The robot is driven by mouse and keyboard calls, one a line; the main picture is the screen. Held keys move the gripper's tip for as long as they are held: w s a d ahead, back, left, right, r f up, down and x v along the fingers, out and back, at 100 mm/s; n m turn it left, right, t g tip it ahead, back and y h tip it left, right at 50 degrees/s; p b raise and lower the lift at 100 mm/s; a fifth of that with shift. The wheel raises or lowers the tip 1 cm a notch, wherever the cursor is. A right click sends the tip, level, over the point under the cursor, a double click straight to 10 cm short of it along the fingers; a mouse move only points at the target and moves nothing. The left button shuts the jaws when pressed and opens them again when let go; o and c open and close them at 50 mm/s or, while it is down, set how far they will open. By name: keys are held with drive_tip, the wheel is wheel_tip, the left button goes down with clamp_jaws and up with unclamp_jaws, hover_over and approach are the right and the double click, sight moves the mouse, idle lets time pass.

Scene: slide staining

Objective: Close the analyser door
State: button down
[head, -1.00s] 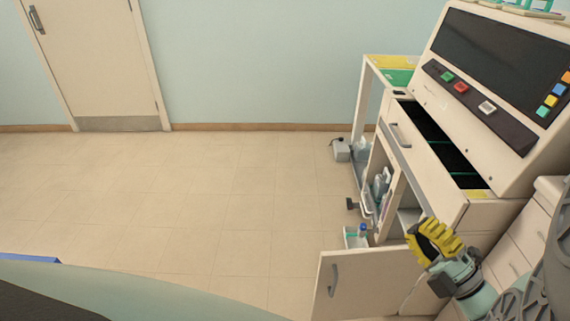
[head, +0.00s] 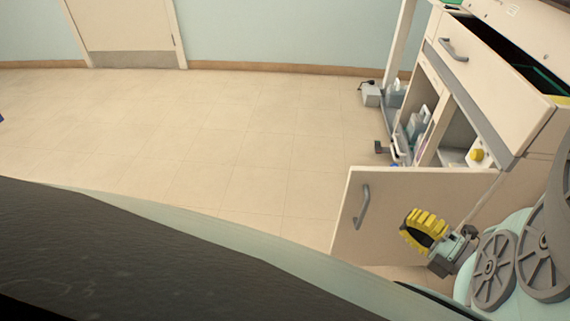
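The analyser door (head: 400,200) is a cream panel with a grey bar handle (head: 362,206). It stands swung open at the front of the analyser's lower cabinet (head: 466,100). My gripper (head: 412,232), with yellow ribbed fingers, is in front of the door's face, to the right of the handle and apart from it. Its fingers look curved with a gap between them, and I see nothing held. Whether the fingers touch the door panel I cannot tell.
A drawer with a grey handle (head: 453,50) is pulled out above the cabinet opening. Bottles (head: 416,122) stand inside the cabinet, and a yellow knob (head: 477,155) shows there. A grey box (head: 371,95) sits on the floor behind.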

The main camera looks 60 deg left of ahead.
drive_tip(key=p, duration=0.2)
approach(357, 175)
drive_tip(key=s+a, duration=0.3)
drive_tip(key=s, duration=0.1)
drive_tip(key=shift+w+a+b, duration=0.4)
drive_tip(key=shift+w+a, duration=0.25)
drive_tip(key=shift+a, duration=0.2)
drive_tip(key=shift+w+a+b, duration=0.35)
drive_tip(key=shift+w+a, duration=0.3)
drive_tip(key=shift+a, duration=0.25)
drive_tip(key=shift+w, duration=0.1)
